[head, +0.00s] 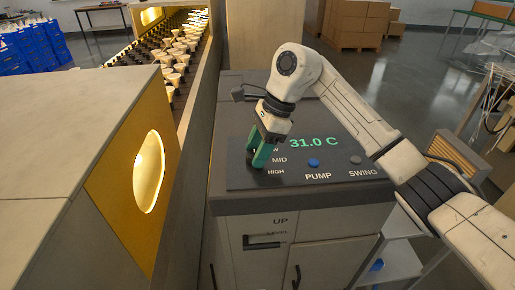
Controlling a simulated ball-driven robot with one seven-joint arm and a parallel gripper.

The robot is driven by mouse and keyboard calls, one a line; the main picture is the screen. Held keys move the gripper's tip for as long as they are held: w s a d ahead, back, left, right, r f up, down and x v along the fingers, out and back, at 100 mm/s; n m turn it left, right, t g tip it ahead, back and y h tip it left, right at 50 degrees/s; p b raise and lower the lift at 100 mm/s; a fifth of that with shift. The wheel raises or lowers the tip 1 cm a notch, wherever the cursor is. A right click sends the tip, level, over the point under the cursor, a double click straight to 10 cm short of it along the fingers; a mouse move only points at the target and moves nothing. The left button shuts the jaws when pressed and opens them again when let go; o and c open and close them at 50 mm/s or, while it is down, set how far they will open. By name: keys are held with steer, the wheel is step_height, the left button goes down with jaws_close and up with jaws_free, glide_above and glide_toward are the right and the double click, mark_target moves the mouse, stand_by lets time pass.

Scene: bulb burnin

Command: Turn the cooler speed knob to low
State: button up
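The cooler (340,201) is a grey cabinet with a dark sloped top panel (235,178). The panel shows a green 31.0 C readout and speed labels, with MID and HIGH readable and the one above them mostly covered. My gripper (258,160), with green fingers, is over the left part of the panel, just left of these labels. The speed knob is hidden behind the fingers, so I cannot tell its setting or whether the fingers touch it. The finger gap is too small to judge. A blue PUMP button (313,162) and a grey SWING button (355,160) sit to the right.
A conveyor trough (197,75) with several bulbs runs along the left, beside a yellow-fronted housing (130,170). Cardboard boxes (357,22) stand at the back, and blue crates (30,48) at the far left. A wire rack (490,100) is at the right.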

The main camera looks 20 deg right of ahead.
steer(key=c, duration=0.6)
steer(key=shift+c, duration=0.2)
steer(key=m+t+b, duration=0.1)
steer(key=m, duration=0.2)
steer(key=shift+s+f+m+b, duration=0.1)
steer(key=shift+m+b, duration=0.3)
steer(key=m+t+b, duration=0.1)
steer(key=m, duration=0.1)
steer(key=m+h+b, duration=0.1)
steer(key=m, duration=0.1)
steer(key=shift+s+m+t+h, duration=0.1)
steer(key=shift+m+t+h, duration=0.2)
steer(key=shift+m+t, duration=0.1)
steer(key=o, duration=1.1)
steer(key=shift+a, duration=0.1)
steer(key=shift+c, duration=0.2)
